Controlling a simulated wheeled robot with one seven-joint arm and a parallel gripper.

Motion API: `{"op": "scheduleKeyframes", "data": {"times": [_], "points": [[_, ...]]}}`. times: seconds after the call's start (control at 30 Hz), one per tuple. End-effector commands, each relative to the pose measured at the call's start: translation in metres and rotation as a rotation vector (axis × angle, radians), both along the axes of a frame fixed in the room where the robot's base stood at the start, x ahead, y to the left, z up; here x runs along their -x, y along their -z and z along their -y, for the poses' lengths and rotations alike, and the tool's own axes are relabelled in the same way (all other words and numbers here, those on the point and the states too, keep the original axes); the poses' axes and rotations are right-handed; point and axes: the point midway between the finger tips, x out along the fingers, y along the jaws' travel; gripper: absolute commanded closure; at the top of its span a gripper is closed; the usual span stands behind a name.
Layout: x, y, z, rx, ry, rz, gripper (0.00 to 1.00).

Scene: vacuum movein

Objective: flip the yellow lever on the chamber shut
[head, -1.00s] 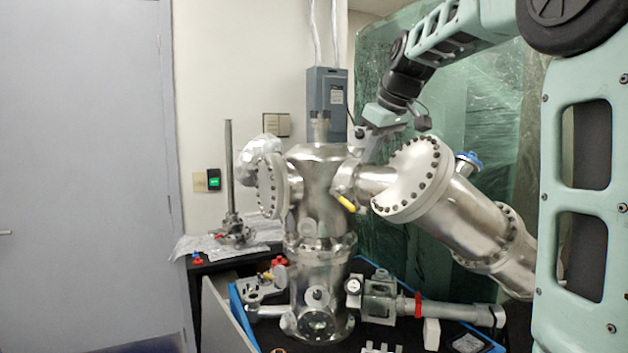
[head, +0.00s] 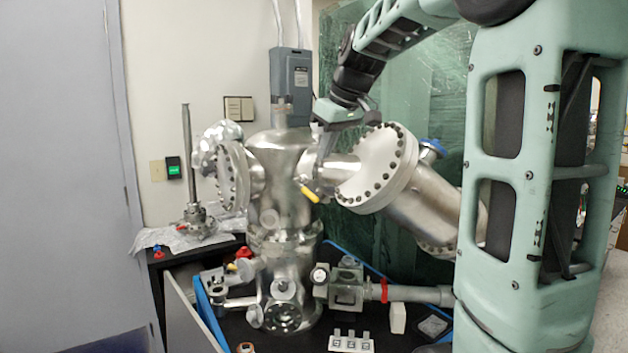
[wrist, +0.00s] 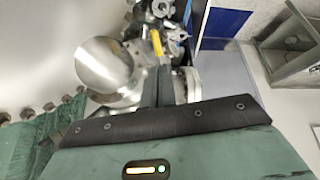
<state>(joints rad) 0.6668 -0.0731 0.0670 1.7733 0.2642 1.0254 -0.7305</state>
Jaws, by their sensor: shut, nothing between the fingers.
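The steel vacuum chamber (head: 278,190) stands upright in the middle of the head view. Its yellow lever (head: 309,193) sits on the short side port, left of the large bolted flange, and slants down to the right. In the wrist view the yellow lever (wrist: 156,42) shows just past my fingertips. My gripper (wrist: 156,72) is shut and empty, with the fingers together pointing at the lever. In the head view my gripper (head: 325,150) is above the side port, with its fingertips partly hidden. I cannot tell whether they touch the lever.
The large bolted flange (head: 378,168) and its tube lie close to the right of my gripper. A grey electrical box (head: 290,85) is on the wall behind. A blue-edged black bench (head: 402,338) carries pipes and fittings below. A metal rod (head: 188,150) stands at left.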

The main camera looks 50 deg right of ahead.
Motion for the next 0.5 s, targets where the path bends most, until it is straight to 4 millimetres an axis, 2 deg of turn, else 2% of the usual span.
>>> {"op": "scheduleKeyframes", "data": {"times": [0.3, 0.5], "points": [[-0.029, 0.056, 0.004, -0.003, 0.001, -0.005, 1.0], [-0.041, 0.078, 0.008, -0.002, -0.001, -0.003, 1.0]]}}
